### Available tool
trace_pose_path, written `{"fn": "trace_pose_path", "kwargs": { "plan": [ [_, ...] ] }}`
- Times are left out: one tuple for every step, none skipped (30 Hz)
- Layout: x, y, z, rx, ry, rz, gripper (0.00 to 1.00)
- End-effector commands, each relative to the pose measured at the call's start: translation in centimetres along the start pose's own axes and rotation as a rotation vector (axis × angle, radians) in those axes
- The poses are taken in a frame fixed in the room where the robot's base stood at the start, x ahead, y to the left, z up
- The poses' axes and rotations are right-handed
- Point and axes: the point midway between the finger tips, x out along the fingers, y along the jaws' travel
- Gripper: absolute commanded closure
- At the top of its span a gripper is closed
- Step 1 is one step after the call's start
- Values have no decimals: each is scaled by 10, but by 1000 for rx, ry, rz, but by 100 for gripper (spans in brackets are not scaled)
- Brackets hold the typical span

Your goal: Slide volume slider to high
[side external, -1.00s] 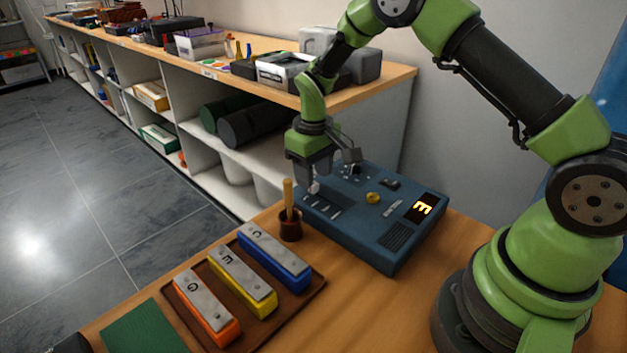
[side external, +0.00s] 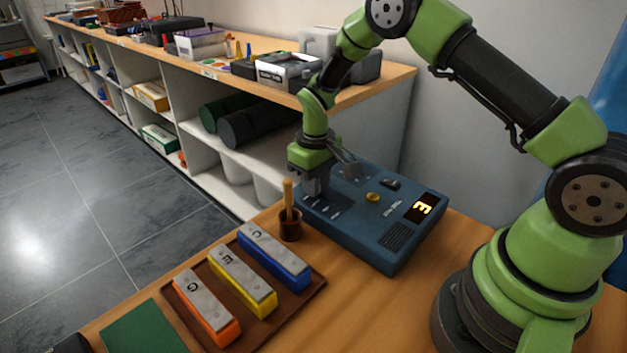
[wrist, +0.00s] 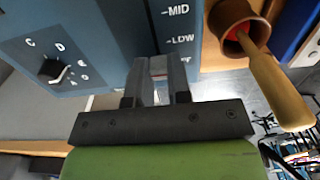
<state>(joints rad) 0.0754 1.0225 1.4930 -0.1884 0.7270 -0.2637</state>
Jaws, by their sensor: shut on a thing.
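The blue instrument box (side external: 385,235) lies on the wooden table, with a lit orange display (side external: 425,208) and slots on its top. In the wrist view, the slider panel (wrist: 128,30) carries the labels MID, LOW and OFF beside a dark slot. My gripper (wrist: 155,66) is shut at the near end of this slot, beside the OFF mark. It holds the volume slider knob, which is mostly hidden between the fingers. In the side view my gripper (side external: 314,194) points down at the box's left edge.
A brown cup (side external: 291,226) with a wooden mallet (side external: 288,198) stands close to my gripper. Chime bars in orange (side external: 206,308), yellow (side external: 243,282) and blue (side external: 274,256) lie on a brown tray. A lettered dial (wrist: 50,68) is on the box. Bare table lies right of the tray.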

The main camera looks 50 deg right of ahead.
Motion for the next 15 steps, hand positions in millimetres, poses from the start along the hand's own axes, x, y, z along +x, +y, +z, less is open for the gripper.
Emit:
{"fn": "trace_pose_path", "kwargs": {
  "plan": [
    [0,0,6,0,-2,0,100],
    [0,0,10,0,-3,-1,100],
    [0,0,16,1,-3,-1,100],
    [0,0,21,1,-4,-1,100],
    [0,0,26,0,-4,0,100],
    [0,0,33,0,-4,-1,100],
    [0,0,38,0,-5,-1,100],
    [0,0,43,1,-4,-1,100],
    [0,0,49,0,-4,0,100],
    [0,0,54,1,-5,-1,100],
    [0,0,58,1,-5,-1,100],
    [0,0,63,1,-4,-1,100],
    [0,0,66,1,-4,-1,100],
    [0,0,68,1,-4,-1,100],
    [0,0,71,1,-4,-1,100]
  ]
}}
